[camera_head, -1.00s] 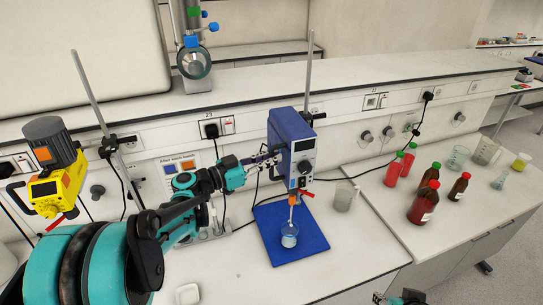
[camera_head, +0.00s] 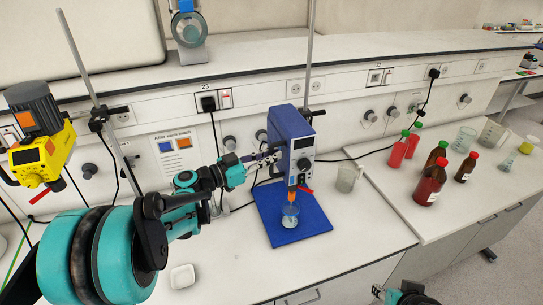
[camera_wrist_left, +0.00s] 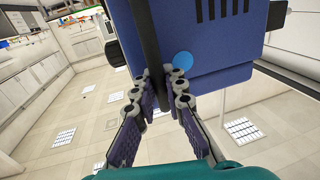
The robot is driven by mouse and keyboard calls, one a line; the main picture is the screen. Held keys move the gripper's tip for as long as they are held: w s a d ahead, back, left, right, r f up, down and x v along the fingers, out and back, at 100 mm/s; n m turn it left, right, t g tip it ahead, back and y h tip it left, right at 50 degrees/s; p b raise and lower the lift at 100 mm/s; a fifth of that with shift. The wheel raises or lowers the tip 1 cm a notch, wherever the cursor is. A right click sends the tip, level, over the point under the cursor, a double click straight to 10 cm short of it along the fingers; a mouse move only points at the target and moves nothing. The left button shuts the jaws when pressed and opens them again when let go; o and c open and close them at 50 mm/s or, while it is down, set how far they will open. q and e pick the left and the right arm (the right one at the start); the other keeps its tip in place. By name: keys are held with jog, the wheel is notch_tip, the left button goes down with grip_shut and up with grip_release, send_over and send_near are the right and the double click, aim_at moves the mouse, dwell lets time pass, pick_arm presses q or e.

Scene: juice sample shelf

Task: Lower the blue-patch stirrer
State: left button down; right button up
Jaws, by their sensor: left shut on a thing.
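The blue stirrer (camera_head: 292,142) is on an upright metal rod above a blue base plate (camera_head: 265,205). Its orange chuck (camera_head: 291,196) is just above a small glass beaker (camera_head: 290,215) with pale contents. The round blue patch (camera_wrist_left: 183,60) shows on the stirrer's casing in the left wrist view. My left gripper (camera_head: 268,158) is at the left side of the stirrer. Its fingers (camera_wrist_left: 163,78) are closed on the stirrer at a dark upright part. The shaft's lower end is hard to make out in the beaker. My right gripper (camera_head: 402,296) shows only partly at the bottom edge.
A yellow-and-grey stirrer (camera_head: 38,140) hangs on another rod at the left. A glass beaker (camera_head: 347,178) stands right of the base plate. Red-capped bottles (camera_head: 429,185) and more glassware (camera_head: 492,133) stand further right. A white dish (camera_head: 182,278) lies on the front bench.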

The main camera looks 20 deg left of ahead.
pick_arm(q)
jog(key=shift+s+d+f, duration=0.1)
jog(key=shift+s+f, duration=0.05)
jog(key=shift+f, duration=0.1)
jog(key=c, duration=1.6)
grip_release()
jog(key=shift+c, duration=0.2)
jog(key=shift+o, duration=0.4)
jog(key=v, duration=1.2)
